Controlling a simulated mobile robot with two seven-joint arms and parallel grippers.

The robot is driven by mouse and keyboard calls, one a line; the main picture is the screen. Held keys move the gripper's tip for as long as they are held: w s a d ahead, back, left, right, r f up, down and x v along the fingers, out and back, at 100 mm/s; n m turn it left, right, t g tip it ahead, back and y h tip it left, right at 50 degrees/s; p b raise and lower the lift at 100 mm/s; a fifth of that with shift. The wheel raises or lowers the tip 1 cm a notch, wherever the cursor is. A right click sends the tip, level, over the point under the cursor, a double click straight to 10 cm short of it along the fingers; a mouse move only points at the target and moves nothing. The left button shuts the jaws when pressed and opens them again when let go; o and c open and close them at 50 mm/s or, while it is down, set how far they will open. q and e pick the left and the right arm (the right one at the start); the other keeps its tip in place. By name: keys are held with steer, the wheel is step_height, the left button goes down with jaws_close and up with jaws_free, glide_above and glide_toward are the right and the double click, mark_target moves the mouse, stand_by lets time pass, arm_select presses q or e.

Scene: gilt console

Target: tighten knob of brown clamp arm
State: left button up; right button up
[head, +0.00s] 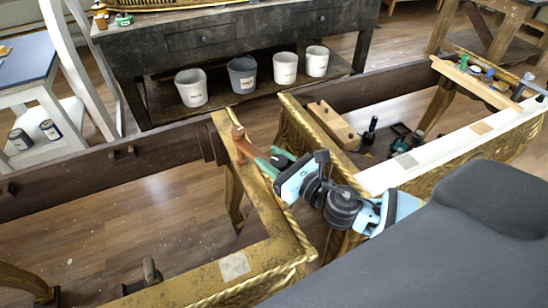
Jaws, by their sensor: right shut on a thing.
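A brown clamp arm (239,143) sits at the gilt rail of the near console frame, just left of the picture's middle. My right gripper (268,163) comes in from the right, level with this rail, with its teal fingers at the brown clamp piece. It is shut on the clamp's knob end, which the fingers mostly hide. I cannot make out the knob's own shape or whether the clamp is tight. My left gripper is not in view.
The gilt console frame (262,250) has an open middle over the wood floor. A second gilt frame (440,155) stands at the right. Several pots, one being a grey pot (242,75), stand on the dark bench's shelf.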

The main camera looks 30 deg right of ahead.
mark_target(285, 169)
steer(key=shift+w+r, duration=0.1)
steer(key=shift+r, duration=0.15)
steer(key=o, duration=0.8)
steer(key=shift+o, duration=1)
steer(key=shift+f, duration=0.15)
steer(key=shift+s+d+f, duration=0.15)
steer(key=shift+s, duration=0.4)
steer(key=b+v, duration=0.1)
steer(key=v, duration=0.4)
steer(key=shift+s, duration=0.15)
steer(key=shift+s+d+r+b, duration=0.1)
steer(key=shift+s+d+b, duration=0.1)
steer(key=shift+s, duration=0.15)
steer(key=shift+s+d+r+b, duration=0.1)
steer(key=shift+s+b, duration=0.05)
steer(key=shift+s, duration=0.15)
